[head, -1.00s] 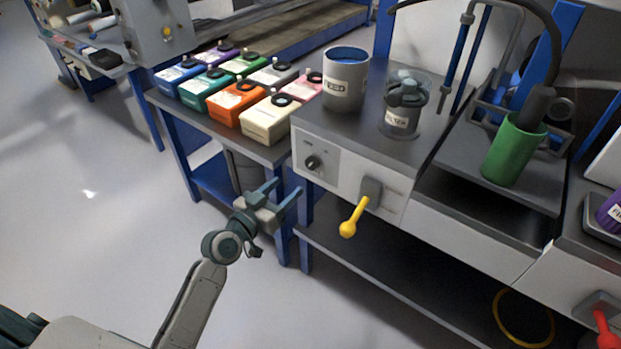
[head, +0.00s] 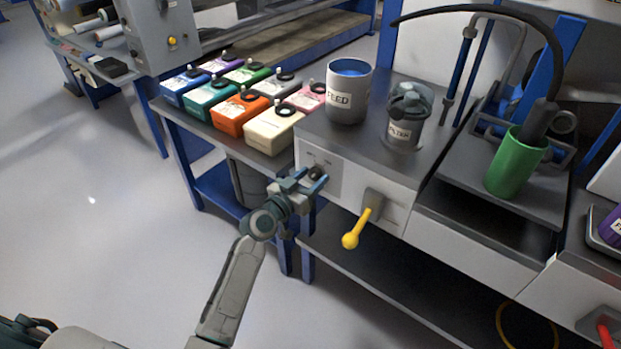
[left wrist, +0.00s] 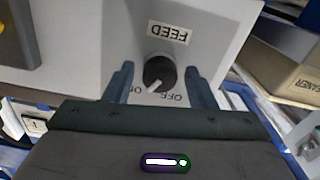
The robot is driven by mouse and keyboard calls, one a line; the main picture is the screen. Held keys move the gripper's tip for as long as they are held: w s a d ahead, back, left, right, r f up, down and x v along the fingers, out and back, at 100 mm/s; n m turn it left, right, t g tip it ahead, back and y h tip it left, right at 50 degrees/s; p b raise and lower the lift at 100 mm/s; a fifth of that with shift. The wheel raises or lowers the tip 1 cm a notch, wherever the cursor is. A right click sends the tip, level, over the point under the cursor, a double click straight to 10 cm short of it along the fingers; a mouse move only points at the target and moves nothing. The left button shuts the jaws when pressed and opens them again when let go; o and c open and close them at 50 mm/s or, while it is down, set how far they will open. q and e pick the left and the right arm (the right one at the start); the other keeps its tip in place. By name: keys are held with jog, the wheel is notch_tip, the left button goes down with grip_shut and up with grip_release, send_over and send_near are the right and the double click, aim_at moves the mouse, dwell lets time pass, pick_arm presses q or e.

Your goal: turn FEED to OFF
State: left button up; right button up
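The FEED knob (left wrist: 158,73) is a round black knob with a pale pointer, on the grey front panel of the machine (head: 353,183). In the left wrist view a FEED label (left wrist: 169,32) sits beside it, with OFF and a second, partly hidden word on the other side. The pointer aims toward the partly hidden word, not OFF. The knob also shows in the head view (head: 316,173). My left gripper (head: 314,180) is open, its fingers on either side of the knob with gaps. My right gripper is not in view.
A yellow-handled lever (head: 352,239) sticks out of the same panel, right of the knob. A FEED pot (head: 347,100) and a filter canister (head: 404,125) stand on top. Several coloured containers, including a cream one (head: 272,134), stand on the bench to the left.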

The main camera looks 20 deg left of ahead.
pick_arm(q)
jog(key=c, duration=0.8)
jog(key=shift+n, duration=0.3)
jog(key=n, duration=0.4)
jog(key=shift+p, duration=0.4)
jog(key=shift+n, duration=0.8)
jog(key=shift+n+p, duration=0.3)
jog(key=shift+n, duration=0.2)
jog(key=shift+n+p, duration=0.35)
jog(key=shift+n, duration=0.85)
jog(key=shift+n+p, duration=0.35)
jog(key=shift+n, duration=0.85)
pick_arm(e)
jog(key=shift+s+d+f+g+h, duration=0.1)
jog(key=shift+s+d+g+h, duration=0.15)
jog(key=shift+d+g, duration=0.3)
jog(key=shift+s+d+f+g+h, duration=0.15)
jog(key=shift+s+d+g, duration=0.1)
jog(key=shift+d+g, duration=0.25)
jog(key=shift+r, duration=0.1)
